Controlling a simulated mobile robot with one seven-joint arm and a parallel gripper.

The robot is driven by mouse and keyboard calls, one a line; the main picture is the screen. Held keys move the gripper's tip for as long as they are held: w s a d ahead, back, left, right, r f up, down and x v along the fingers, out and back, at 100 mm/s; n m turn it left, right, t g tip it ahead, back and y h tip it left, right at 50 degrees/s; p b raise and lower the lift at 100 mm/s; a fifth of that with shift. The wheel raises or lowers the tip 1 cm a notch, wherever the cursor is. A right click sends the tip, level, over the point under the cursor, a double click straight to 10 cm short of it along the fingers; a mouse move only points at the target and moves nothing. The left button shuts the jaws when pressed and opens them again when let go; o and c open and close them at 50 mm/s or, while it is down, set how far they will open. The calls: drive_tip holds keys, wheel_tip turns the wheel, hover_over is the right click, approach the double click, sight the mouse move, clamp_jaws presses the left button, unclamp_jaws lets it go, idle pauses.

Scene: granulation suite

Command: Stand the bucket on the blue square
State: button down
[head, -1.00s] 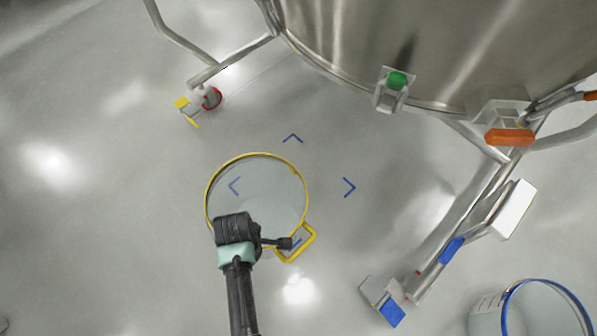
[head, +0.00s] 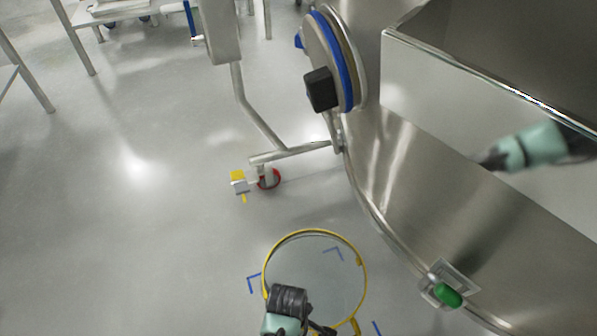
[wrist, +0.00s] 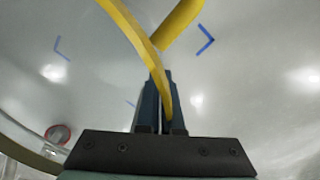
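The bucket (head: 364,285) is clear with a yellow rim and a yellow handle at its lower right, partly cut off by the frame edge. My gripper (head: 322,329) is at its near side. In the wrist view my gripper (wrist: 160,100) has its fingers closed on the yellow rim (wrist: 140,45). The blue square shows as corner marks on the floor; one mark (head: 254,283) lies just left of the bucket, one (head: 333,253) shows through it, and one (head: 377,328) lies at its lower right. I cannot tell whether the bucket touches the floor.
The floor at left is clear.

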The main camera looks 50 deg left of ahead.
wheel_tip(320, 180, down, 6)
drive_tip(key=b, duration=0.3)
drive_tip(key=shift+r, duration=0.25)
drive_tip(key=shift+f, duration=0.15)
drive_tip(key=c, duration=1.1)
unclamp_jaws()
drive_tip(key=shift+s+d+r+p, duration=0.15)
drive_tip(key=shift+r+p, duration=1.15)
drive_tip(key=shift+r, duration=0.75)
drive_tip(key=shift+s+a+r+p, duration=0.1)
drive_tip(key=shift+s+r+p, duration=0.05)
drive_tip(key=shift+r+p, duration=1.55)
drive_tip(key=shift+s+d+r+p, duration=0.15)
drive_tip(key=shift+r+p, duration=0.8)
drive_tip(key=shift+r, duration=1.4)
drive_tip(key=shift+a, duration=0.1)
